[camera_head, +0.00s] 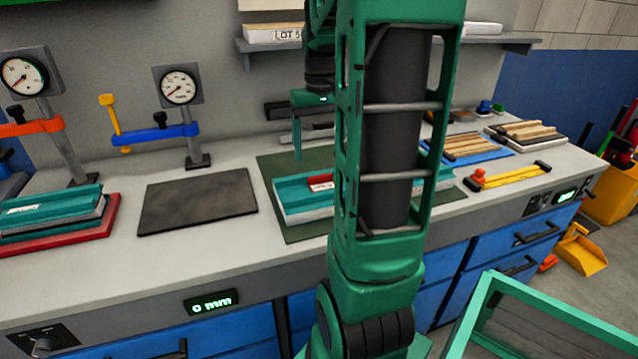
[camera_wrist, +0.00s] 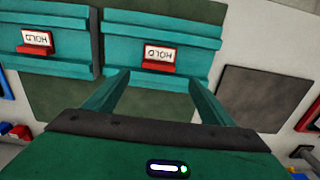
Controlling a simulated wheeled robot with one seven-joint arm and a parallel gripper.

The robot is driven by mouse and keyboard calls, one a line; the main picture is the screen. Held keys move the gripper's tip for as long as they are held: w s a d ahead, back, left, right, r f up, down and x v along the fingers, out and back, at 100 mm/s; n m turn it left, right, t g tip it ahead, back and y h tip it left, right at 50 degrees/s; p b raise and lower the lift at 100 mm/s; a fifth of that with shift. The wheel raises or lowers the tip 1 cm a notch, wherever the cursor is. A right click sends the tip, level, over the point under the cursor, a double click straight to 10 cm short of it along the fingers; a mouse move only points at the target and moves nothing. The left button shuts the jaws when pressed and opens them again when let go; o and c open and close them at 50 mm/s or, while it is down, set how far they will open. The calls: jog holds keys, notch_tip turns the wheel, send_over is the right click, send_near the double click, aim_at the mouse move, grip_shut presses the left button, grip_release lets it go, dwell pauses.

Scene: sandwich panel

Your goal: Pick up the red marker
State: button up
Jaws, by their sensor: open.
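Two red markers with white HOLD labels stand on two teal-faced panels in the wrist view. One red marker (camera_wrist: 157,67) is on the right panel (camera_wrist: 195,35), between and beyond my fingertips. The other red marker (camera_wrist: 37,50) is on the left panel (camera_wrist: 70,62). The head view shows one red marker (camera_head: 319,182) on the nearer-left panel (camera_head: 292,192); my arm hides most of the other panel (camera_head: 437,179) and its marker. My gripper (camera_wrist: 158,78) is open and empty, its fingers apart above the right panel. One finger shows in the head view.
The panels lie on a dark green mat (camera_head: 267,164). A dark grey pad (camera_head: 198,201) is to its left, then stacked teal panels on a red base (camera_head: 90,240). Gauges on stands (camera_head: 180,87) and a shelf (camera_head: 270,44) rise behind. Yellow-handled tools (camera_head: 515,177) lie right.

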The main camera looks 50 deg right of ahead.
aim_at(321, 176)
jog(key=f, duration=0.8)
jog(key=shift+s, duration=0.25)
jog(key=shift+c, duration=0.4)
jog(key=c, duration=1.1)
jog(key=shift+r, duration=0.1)
